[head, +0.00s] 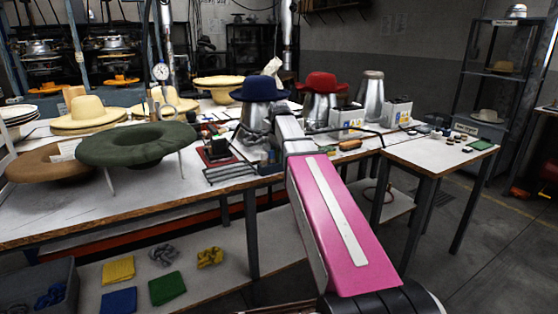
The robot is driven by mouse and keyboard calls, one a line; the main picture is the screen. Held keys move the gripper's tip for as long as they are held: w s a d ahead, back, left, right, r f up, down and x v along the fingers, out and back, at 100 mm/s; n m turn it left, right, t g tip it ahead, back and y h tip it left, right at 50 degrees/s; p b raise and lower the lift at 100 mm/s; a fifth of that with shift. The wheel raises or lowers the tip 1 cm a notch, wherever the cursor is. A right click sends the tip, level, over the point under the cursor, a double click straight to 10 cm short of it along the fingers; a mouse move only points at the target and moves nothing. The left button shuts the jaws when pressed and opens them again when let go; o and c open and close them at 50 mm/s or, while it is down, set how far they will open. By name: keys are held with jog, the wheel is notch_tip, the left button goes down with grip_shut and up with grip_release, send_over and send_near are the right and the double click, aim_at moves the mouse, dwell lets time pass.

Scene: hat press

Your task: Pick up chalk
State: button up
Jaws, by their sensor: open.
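I cannot pick out the chalk for certain. Several small items (446,134) lie on the white side table (425,160) at the right, some dark and some pale, too small to identify. More small items lie on the long worktable near the dial gauge. My pink and grey arm reaches from the bottom centre up toward the long worktable and covers part of it. My gripper cannot be made out; the arm's far end lies behind its own links.
The long worktable (40,228) holds a green felt hat (137,145), a blue hat (260,89), a red hat (319,82), metal forms and a wire rack (229,174). Folded cloths (167,288) lie on its lower shelf. A shelf unit (493,75) stands back right. Floor is clear at right.

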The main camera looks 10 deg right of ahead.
jog(key=shift+f, duration=0.1)
grip_shut()
notch_tip(320, 180, up, 10)
jog(key=shift+r, duration=0.1)
dwell(0.6)
